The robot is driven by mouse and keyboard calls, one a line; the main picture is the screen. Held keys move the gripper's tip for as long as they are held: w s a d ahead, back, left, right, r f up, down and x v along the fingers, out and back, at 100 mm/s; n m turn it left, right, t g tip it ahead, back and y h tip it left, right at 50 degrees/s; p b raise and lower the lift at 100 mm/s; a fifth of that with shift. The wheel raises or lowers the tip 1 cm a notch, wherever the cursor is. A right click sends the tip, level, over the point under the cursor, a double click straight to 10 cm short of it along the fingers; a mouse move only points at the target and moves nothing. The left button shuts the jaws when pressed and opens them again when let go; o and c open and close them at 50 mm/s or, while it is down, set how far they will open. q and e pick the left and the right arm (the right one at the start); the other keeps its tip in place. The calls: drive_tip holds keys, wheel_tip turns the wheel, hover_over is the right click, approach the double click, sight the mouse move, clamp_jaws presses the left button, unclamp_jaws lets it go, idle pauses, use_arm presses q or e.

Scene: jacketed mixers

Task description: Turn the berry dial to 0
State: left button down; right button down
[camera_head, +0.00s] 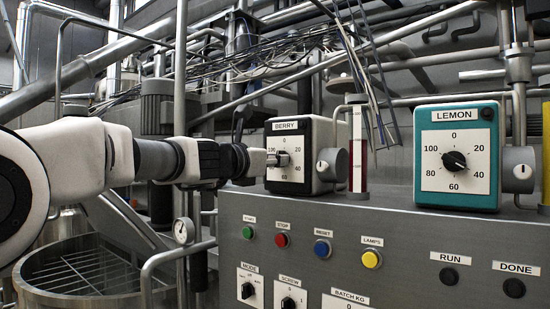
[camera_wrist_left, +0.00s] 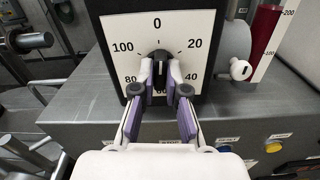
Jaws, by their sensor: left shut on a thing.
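The berry dial is a black knob (camera_wrist_left: 159,57) on a white face numbered 0 to 100, on the front of a dark box labelled BERRY (camera_head: 325,150). In the left wrist view 0 is at the top of the face and 60 at the bottom. My left gripper (camera_wrist_left: 160,76) is shut on the knob, one finger on each side. The knob's grip stands upright, in line with 0 and 60; I cannot tell which end is the pointer. In the head view the left gripper (camera_head: 278,160) hides most of the knob. My right gripper is not in view.
A teal LEMON dial box (camera_head: 458,190) stands to the right on the grey console (camera_head: 390,225). A sight tube with red liquid (camera_head: 357,150) stands between the boxes. Coloured buttons and mode knobs are on the console front. A round vessel (camera_head: 85,265) is at lower left.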

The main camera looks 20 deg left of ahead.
use_arm(q)
drive_tip(key=shift+r+n, duration=0.3)
drive_tip(key=shift+n, duration=0.2)
drive_tip(key=c, duration=1.2)
unclamp_jaws()
drive_tip(key=shift+w+d+f, duration=0.1)
drive_tip(key=shift+w+f, duration=0.05)
drive_tip(key=shift+f, duration=0.05)
wheel_tip(320, 180, up, 10)
